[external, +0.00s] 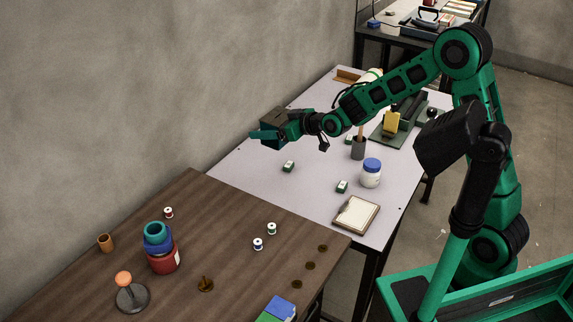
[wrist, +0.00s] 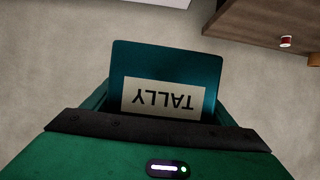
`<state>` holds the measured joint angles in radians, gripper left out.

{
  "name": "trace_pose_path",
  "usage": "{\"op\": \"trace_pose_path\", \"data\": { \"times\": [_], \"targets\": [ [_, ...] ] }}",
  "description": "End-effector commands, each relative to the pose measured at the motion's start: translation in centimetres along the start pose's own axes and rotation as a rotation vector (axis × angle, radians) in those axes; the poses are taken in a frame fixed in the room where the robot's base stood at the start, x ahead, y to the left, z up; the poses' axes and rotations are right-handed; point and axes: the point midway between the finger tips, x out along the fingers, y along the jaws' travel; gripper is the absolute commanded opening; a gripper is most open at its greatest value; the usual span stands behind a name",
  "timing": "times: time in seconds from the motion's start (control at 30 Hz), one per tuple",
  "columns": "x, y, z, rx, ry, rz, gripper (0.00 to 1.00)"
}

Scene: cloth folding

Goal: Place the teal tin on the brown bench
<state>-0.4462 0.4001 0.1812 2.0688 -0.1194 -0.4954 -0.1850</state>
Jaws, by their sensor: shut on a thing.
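The teal tin (wrist: 165,65) is a flat-faced box with a pale label reading TALLY, upside down in the wrist view. My gripper (wrist: 160,108) is shut on it, with the tin between the fingers. In the external view my gripper (external: 268,134) is held out in the air at the left end of my arm, near the wall. The tin looks dark there and is partly covered by the gripper. The brown bench (external: 215,235) is at the lower left, apart from the tin. Its edge also shows at the upper right of the wrist view (wrist: 245,22).

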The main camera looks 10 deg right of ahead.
Motion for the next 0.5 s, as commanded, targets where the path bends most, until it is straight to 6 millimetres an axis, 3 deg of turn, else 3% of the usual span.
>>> {"op": "trace_pose_path", "data": {
  "times": [0.03,0.27,0.5],
  "targets": [
    [0.3,-2.1,-0.3,-0.004,0.003,-0.006,0.47],
    [0.7,-9.6,-1.2,0.001,0.003,0.001,0.47],
    [-0.2,-17.9,-2.2,0.002,0.004,0.003,0.47]
  ]
}}
